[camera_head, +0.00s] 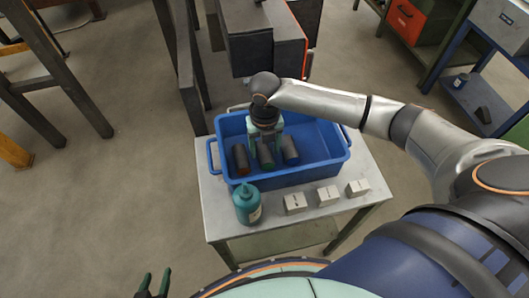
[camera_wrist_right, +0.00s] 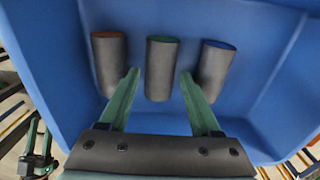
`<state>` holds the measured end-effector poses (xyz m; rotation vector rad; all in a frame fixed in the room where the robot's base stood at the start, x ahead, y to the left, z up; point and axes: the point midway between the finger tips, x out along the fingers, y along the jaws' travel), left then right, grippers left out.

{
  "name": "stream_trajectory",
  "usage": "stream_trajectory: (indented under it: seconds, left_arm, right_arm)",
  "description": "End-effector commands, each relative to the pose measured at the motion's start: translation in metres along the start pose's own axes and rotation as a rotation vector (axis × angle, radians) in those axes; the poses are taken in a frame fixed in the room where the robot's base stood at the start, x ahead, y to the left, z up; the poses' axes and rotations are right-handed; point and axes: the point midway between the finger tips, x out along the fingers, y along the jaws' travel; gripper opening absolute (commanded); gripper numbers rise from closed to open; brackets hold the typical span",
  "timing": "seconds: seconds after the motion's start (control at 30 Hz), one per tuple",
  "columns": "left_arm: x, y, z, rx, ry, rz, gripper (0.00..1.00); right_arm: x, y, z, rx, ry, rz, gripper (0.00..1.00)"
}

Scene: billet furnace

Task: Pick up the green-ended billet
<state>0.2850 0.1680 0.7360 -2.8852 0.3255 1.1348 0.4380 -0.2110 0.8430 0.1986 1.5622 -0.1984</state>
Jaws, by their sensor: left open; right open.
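The green-ended billet (camera_head: 266,158) is a dark grey cylinder lying in the blue bin (camera_head: 293,175), between two similar billets. In the right wrist view, the green-ended billet (camera_wrist_right: 161,72) shows its green end at the top. My right gripper (camera_head: 265,146) is over the bin. Its open fingers (camera_wrist_right: 160,78) are on either side of the green-ended billet in the picture, with a gap on both sides; whether they are down at its height is unclear. My left gripper (camera_head: 153,281) is open and empty at the bottom left, away from the bin.
An orange-ended billet (camera_wrist_right: 109,66) and a blue-ended billet (camera_wrist_right: 214,70) lie on either side, close to my right fingers. The bin stands on a grey table (camera_head: 222,216) with a teal bottle (camera_head: 247,204) and three pale blocks (camera_head: 328,196) in front. A dark machine (camera_head: 262,40) stands behind.

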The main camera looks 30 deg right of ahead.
Motion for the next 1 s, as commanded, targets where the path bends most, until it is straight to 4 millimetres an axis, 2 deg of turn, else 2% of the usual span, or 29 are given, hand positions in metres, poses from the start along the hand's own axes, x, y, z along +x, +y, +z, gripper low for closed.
stream_trajectory:
  seconds: [0.13,0.4,1.0]
  left_arm:
    - [0.001,0.0,-0.001,0.001,0.003,0.0,0.5]
    - [0.001,0.0,-0.001,0.001,0.004,0.0,0.5]
    - [0.001,-0.001,-0.002,0.001,0.004,0.0,0.5]
  right_arm:
    - [0.017,0.0,0.0,0.0,0.001,-0.001,0.64]
    - [0.021,0.0,0.0,0.0,-0.001,0.0,0.64]
    - [0.02,-0.001,0.001,0.001,-0.002,-0.001,0.0]
